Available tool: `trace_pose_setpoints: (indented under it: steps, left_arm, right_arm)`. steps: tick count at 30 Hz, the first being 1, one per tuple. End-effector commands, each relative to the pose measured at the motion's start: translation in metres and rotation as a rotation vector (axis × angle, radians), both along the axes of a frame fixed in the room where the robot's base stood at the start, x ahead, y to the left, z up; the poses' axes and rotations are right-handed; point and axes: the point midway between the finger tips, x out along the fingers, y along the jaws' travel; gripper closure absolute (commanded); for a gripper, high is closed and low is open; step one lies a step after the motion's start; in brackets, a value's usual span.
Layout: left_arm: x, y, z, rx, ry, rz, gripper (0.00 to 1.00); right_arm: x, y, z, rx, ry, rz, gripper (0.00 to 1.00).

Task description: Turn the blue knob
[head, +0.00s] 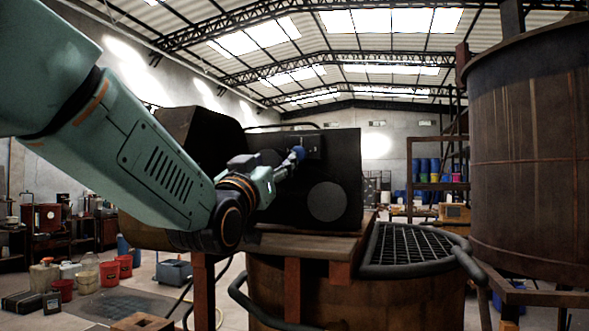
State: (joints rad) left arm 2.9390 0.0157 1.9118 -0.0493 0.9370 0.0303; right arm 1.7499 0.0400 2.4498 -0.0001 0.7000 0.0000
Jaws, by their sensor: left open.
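The blue knob (298,152) is a small round piece on the front of a dark box-shaped machine (338,172) in the middle of the head view. My left arm comes in from the left, and its gripper (291,162) is at the knob, with the fingertips close beside it. The gripper is open; whether the fingers touch the knob I cannot tell. Part of the knob and the panel is hidden behind the gripper. My right gripper is not in the view.
The machine stands over a rusty vat (345,295) with a black grate (410,247) at its right. A large rusty tank (530,150) fills the right side. Red buckets (110,272) and containers stand on the floor at left. Blue barrels (428,170) are far back.

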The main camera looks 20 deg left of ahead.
Motion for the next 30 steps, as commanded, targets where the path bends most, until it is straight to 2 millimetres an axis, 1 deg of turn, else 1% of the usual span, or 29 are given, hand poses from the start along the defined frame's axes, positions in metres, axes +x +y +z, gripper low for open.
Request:
trace_pose_setpoints:
  steps: [1, 3, 6, 16, 18, 24, 30]
  left_arm:
    - [0.007, 0.0, -0.003, 0.001, -0.002, -0.001, 0.42]
    - [0.017, 0.0, -0.003, 0.001, 0.0, -0.001, 0.42]
    - [0.034, -0.001, 0.001, 0.0, 0.002, -0.001, 0.42]
    - [0.087, -0.003, 0.002, 0.0, 0.002, 0.0, 0.42]
    - [0.096, -0.003, 0.007, 0.0, 0.0, 0.0, 0.42]
    - [0.118, -0.004, 0.016, 0.001, -0.001, -0.001, 0.42]
    - [0.13, -0.004, 0.02, 0.001, 0.0, -0.001, 0.42]
  right_arm:
    - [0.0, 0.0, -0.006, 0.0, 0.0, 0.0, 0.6]
    - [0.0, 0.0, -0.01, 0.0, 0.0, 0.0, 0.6]
    - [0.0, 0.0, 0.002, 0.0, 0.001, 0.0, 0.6]
    - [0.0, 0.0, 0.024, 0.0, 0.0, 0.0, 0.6]
    - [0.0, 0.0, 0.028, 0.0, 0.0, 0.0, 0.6]
    - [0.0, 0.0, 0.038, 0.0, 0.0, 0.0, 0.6]
    - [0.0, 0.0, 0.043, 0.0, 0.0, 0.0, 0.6]
